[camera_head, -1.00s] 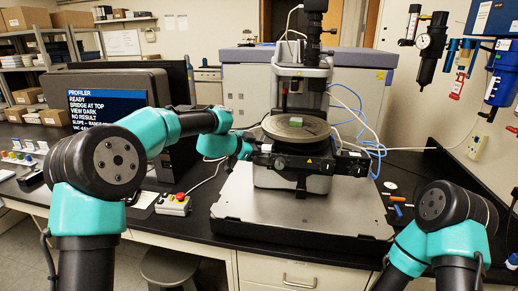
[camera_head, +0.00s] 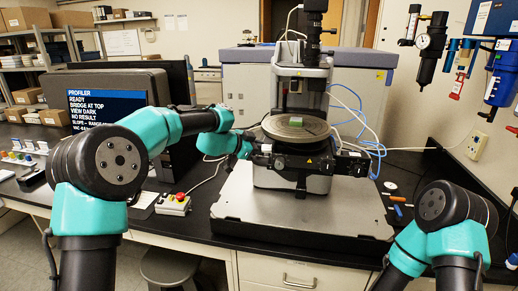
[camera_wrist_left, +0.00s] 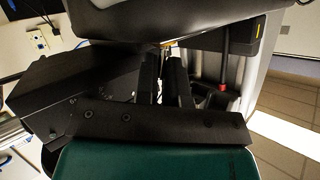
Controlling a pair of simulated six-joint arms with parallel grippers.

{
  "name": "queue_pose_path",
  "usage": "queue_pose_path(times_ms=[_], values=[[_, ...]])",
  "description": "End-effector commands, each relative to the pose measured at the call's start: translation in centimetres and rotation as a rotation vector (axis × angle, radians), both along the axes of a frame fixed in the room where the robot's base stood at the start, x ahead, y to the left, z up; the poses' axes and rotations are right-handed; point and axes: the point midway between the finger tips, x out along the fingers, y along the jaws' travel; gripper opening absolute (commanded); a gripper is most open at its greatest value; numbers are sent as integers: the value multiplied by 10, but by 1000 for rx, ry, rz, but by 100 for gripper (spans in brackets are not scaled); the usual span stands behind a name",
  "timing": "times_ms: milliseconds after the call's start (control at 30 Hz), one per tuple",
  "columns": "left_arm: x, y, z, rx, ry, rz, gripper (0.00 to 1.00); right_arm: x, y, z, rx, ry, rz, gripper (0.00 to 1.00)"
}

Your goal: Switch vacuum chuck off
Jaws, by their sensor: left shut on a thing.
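My left gripper reaches in from the left to the dark front of the stage, just below the chuck's rim. In the left wrist view, the left gripper (camera_wrist_left: 164,75) has its two dark fingers close together under the chuck's dark edge (camera_wrist_left: 160,32), shut on a small part. That part is mostly hidden between the fingers, and I cannot make out its shape or position. My right gripper is out of view; only my right arm shows.
A control box (camera_head: 173,204) with a red button stands left of the profiler's grey base (camera_head: 290,215). The screen (camera_head: 106,105) shows READY and BRIDGE AT TOP. Blue tubing (camera_head: 376,150) runs right of the stage. Small loose items lie on the bench at right.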

Motion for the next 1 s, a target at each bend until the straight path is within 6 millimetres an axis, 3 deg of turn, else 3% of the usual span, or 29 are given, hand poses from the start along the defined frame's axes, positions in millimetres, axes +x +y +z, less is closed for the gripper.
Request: queue_pose_path(times_ms=[367,1000], values=[[5,-1,3,20,156,-1,0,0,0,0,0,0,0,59],[21,-3,4,75,617,2,0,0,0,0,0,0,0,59]])
